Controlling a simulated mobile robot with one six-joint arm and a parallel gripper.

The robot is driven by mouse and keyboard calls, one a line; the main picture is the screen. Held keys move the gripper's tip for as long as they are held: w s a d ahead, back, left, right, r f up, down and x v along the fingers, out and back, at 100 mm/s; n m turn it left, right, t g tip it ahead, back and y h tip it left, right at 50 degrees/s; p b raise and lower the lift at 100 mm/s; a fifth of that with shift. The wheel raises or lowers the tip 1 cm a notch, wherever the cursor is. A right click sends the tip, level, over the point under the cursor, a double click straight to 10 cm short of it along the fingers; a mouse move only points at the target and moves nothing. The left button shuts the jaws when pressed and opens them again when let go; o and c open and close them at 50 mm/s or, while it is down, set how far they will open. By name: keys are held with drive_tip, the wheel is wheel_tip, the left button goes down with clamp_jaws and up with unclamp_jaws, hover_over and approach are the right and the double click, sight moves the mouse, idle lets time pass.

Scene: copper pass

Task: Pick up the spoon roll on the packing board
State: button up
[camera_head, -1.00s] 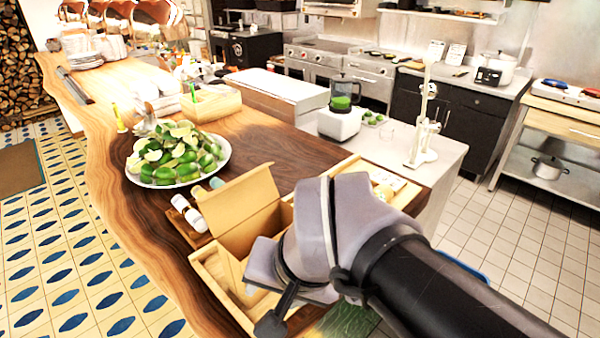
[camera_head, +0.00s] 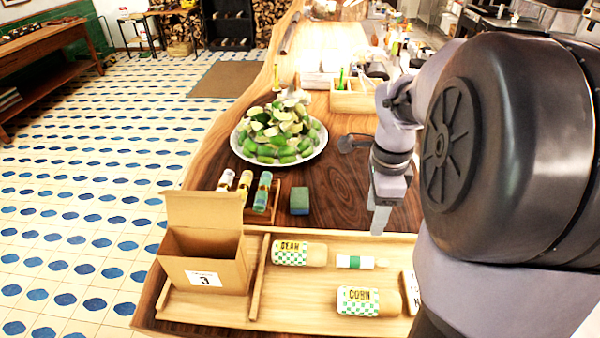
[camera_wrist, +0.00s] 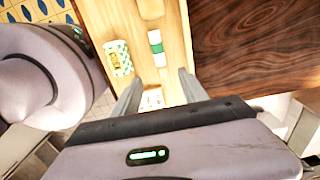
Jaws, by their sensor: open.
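The packing board (camera_head: 315,311) is a pale wooden tray with a raised rim and divider on the counter. The spoon roll (camera_head: 355,262), a small white roll with a green band, lies in the right part of the board. It also shows in the wrist view (camera_wrist: 156,41), beyond and roughly between the fingertips. My gripper (camera_head: 379,222) is open and empty, apart from the roll, raised above the counter near the board's far edge. In the wrist view its two fingers (camera_wrist: 159,80) point toward the board.
An open cardboard box (camera_head: 205,262) stands in the board's left part. Behind are small bottles (camera_head: 245,187), a green-blue block (camera_head: 299,200) and a lime platter (camera_head: 240,148).

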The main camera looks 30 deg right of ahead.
sight(361, 259)
drive_tip(key=f+b, duration=0.2)
drive_tip(key=f, duration=0.3)
drive_tip(key=f+b, duration=0.1)
drive_tip(key=f, duration=0.5)
drive_tip(key=f+b, duration=0.2)
drive_tip(key=f, duration=0.4)
drive_tip(key=shift+w+a+b, duration=0.1)
drive_tip(key=shift+a+b, duration=0.2)
drive_tip(key=shift+r, duration=0.15)
clamp_jaws()
